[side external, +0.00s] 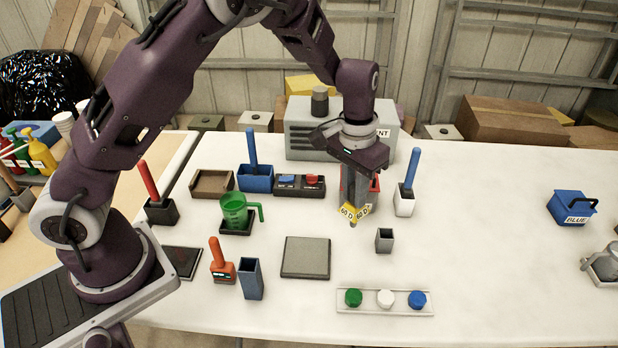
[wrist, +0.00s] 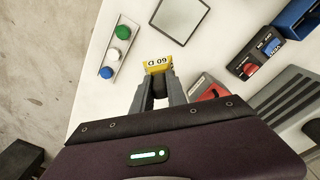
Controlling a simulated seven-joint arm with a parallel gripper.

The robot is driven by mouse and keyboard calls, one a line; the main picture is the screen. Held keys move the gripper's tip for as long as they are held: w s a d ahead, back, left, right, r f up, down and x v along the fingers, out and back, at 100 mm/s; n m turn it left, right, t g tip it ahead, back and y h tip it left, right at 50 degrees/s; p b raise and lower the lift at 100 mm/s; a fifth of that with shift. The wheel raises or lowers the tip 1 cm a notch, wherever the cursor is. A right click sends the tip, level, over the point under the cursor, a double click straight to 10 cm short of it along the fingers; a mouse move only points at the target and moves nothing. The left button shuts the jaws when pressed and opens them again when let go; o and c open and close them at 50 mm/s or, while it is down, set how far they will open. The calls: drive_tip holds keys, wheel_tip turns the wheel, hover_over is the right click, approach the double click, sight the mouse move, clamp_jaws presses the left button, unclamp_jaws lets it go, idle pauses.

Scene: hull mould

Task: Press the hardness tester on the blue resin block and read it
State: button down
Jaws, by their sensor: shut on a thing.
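My gripper (side external: 353,199) is shut on a yellow hardness tester (side external: 354,212) and holds it upright above the table. The tester's faces read "60 D" in the side view. In the wrist view the tester (wrist: 158,65) sits between my fingertips (wrist: 160,90), its lettering upside down. The blue resin block (side external: 417,299) is a small round piece at the right end of a pale strip (side external: 370,309), beside a white block (side external: 385,298) and a green one (side external: 353,297). The tester is behind and left of the blue block, apart from it. The blue block (wrist: 107,72) also shows in the wrist view.
A grey plate (side external: 305,258) lies left of the tester, and a small grey cup (side external: 384,240) stands close on its right. A white holder with a blue-handled tool (side external: 404,200) is nearby. A button box (side external: 299,185) and a grey machine (side external: 300,128) stand behind. The table's right middle is clear.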

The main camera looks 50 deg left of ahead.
drive_tip(key=w+d+f, duration=0.1)
drive_tip(key=d+f, duration=0.3)
drive_tip(key=d, duration=0.5)
drive_tip(key=d+f, duration=0.4)
drive_tip(key=d, duration=0.5)
drive_tip(key=shift+w+t+h, duration=0.3)
drive_tip(key=shift+w, duration=0.1)
drive_tip(key=shift+d+f, duration=0.1)
drive_tip(key=shift+f, duration=0.45)
idle(0.7)
idle(0.5)
wheel_tip(320, 180, up, 5)
idle(0.5)
